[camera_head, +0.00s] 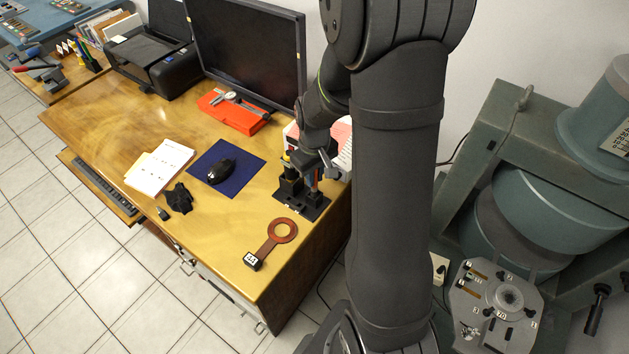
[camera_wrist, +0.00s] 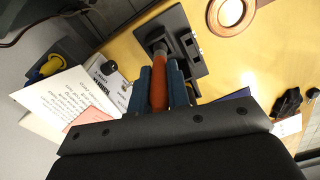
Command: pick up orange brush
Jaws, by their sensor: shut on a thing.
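The orange brush (camera_wrist: 158,95) shows in the wrist view as an orange handle between the two blue fingers of my gripper (camera_wrist: 160,78). The fingers are shut on it. Its lower end reaches down to a black stand (camera_wrist: 176,20); I cannot tell whether it is still seated there. In the head view my gripper (camera_head: 315,172) is low over the black stand (camera_head: 300,208) at the right edge of the desk. The brush is mostly hidden there.
A brown ring-ended tool (camera_head: 268,242) lies in front of the stand. A mouse (camera_head: 220,171) on a blue pad (camera_head: 243,177) is to the left. A monitor (camera_head: 245,50) and a red caliper case (camera_head: 233,116) are behind. White papers (camera_wrist: 62,97) lie close by in the wrist view.

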